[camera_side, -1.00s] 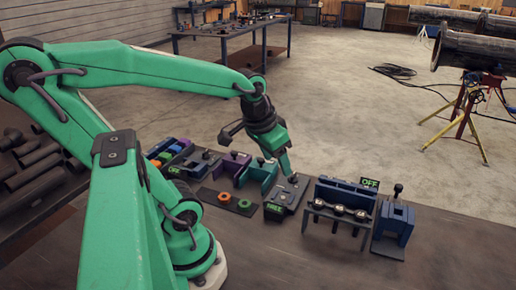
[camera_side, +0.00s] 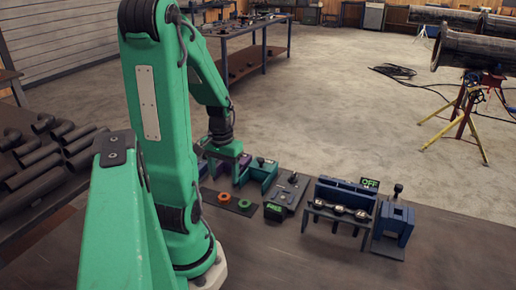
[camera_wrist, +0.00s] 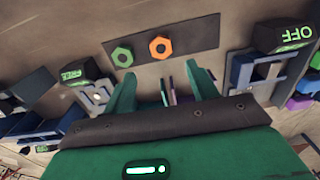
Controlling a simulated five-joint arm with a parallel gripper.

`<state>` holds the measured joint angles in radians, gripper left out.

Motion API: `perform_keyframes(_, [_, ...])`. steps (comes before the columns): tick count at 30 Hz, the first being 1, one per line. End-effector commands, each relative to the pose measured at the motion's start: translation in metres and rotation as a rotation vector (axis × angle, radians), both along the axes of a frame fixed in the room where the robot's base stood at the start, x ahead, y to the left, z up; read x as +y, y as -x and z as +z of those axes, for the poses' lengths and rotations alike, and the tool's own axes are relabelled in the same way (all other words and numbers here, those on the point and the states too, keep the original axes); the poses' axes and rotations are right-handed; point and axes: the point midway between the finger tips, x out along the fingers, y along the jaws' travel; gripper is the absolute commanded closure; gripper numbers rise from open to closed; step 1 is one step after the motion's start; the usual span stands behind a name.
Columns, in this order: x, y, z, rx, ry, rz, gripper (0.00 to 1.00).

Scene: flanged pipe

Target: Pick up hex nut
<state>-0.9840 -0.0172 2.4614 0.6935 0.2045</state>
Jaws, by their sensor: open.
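Two hex nuts lie on a dark flat strip (camera_side: 231,208). The orange nut (camera_side: 223,198) is on the left and the green nut (camera_side: 244,204) on the right in the side view. My gripper (camera_side: 224,170) is above the bench, behind the nuts in the side view. In the wrist view my gripper (camera_wrist: 163,85) has its fingers spread with nothing held, apart from both nuts.
A grey fixture plate (camera_side: 290,188) with a green-lettered label (camera_side: 275,211) stands right of the strip. Farther right are a dark blue rack (camera_side: 343,205) and a blue clamp block (camera_side: 397,222). The front of the bench is clear.

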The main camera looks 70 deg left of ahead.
Motion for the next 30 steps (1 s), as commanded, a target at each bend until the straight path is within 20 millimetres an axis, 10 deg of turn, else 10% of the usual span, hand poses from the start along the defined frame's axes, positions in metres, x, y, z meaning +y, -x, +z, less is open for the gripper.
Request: perform_keyframes(30, [0.001,0.002,-0.031,0.004,0.005,0.006,0.42])
